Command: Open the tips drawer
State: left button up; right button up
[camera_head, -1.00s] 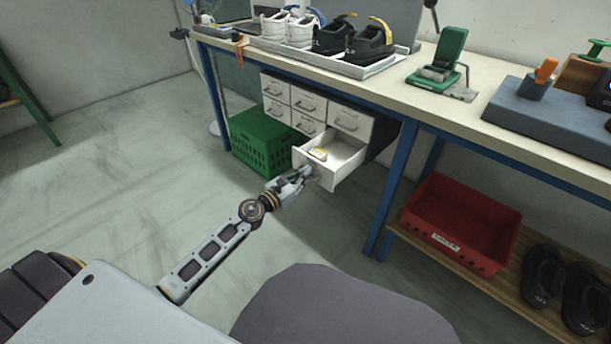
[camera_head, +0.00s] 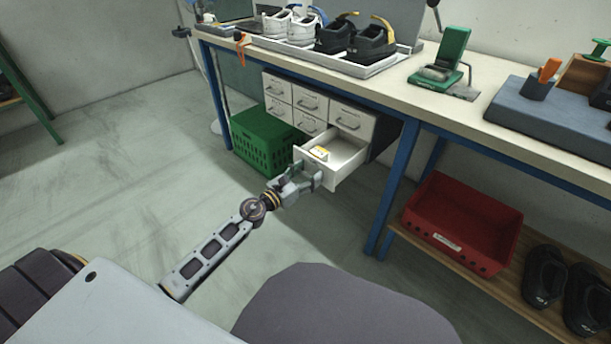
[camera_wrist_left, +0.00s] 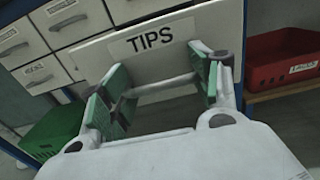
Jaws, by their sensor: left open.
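The tips drawer (camera_head: 345,160) is pulled out of the white drawer cabinet below the workbench, and a small yellow and white item (camera_head: 320,152) lies in it. In the left wrist view its white front (camera_wrist_left: 150,50) carries the label TIPS, with a bar handle below. My left gripper (camera_head: 305,178) is at the drawer front. In the left wrist view its green-padded fingers (camera_wrist_left: 165,88) are apart, one at each side of the handle; I cannot tell whether they touch it. My right gripper is not in view.
Closed drawers (camera_head: 308,101) sit beside the open one. A green crate (camera_head: 262,140) stands on the floor left of the cabinet. A blue table leg (camera_head: 398,180) and a red bin (camera_head: 460,225) are to the right. The floor at left is clear.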

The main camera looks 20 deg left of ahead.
pick_arm(q)
jog(key=shift+a+r, duration=0.1)
jog(key=shift+r, duration=0.05)
jog(key=shift+s, duration=0.15)
jog(key=shift+o, duration=0.2)
jog(key=shift+s+a+f, duration=0.1)
jog(key=shift+s+f, duration=0.4)
jog(key=shift+s, duration=0.1)
jog(key=shift+o, duration=0.3)
jog(key=s, duration=0.1)
jog(key=s+a, duration=0.1)
jog(key=s+r, duration=0.1)
jog(key=shift+s+a, duration=0.2)
jog(key=shift+a, duration=0.1)
jog(key=v, duration=0.6)
jog(key=shift+s, duration=0.35)
jog(key=shift+f, duration=0.15)
